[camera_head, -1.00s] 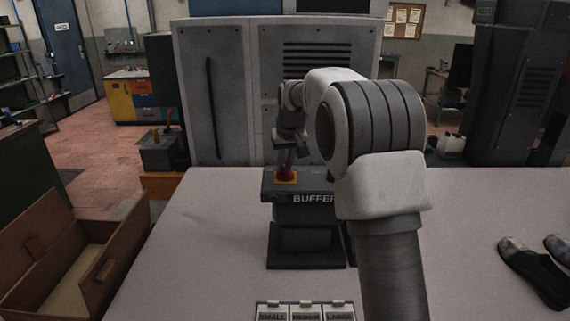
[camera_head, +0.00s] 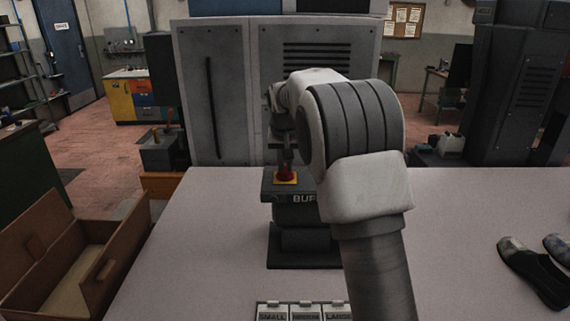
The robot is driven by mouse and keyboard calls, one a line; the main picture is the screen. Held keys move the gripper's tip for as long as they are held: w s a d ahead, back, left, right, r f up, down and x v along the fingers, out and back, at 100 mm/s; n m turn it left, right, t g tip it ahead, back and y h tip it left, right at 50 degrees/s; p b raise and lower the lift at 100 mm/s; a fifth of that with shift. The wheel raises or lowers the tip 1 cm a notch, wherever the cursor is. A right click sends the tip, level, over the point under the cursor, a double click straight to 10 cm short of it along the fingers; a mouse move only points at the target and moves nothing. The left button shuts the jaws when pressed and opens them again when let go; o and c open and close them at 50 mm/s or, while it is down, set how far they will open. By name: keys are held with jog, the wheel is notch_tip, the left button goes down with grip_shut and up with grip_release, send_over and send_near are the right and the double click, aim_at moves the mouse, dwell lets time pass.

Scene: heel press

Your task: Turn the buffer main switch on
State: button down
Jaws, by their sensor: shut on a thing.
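The buffer (camera_head: 300,240) is a dark machine on the table, with "BUF" showing and the rest of its label hidden behind my arm. The main switch (camera_head: 286,175) is a red knob on a yellow plate at the top left of the buffer. My gripper (camera_head: 287,165) is directly above it, pointing down, with its fingertips at the red knob and shut on it. The fingers are small and dark here, and the knob is partly covered. Which way the knob is turned cannot be told.
Small labelled size trays (camera_head: 302,311) lie at the table's front edge. Dark shoes (camera_head: 535,270) lie at the right. An open brown box (camera_head: 120,245) stands at the left. A large grey cabinet (camera_head: 220,95) rises behind the table (camera_head: 200,240), whose left part is clear.

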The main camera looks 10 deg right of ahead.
jog(key=c, duration=0.9)
grip_release()
jog(key=shift+o, duration=0.2)
jog(key=shift+r, duration=0.1)
jog(key=b+v, duration=0.1)
jog(key=v, duration=1.6)
jog(key=shift+r, duration=0.1)
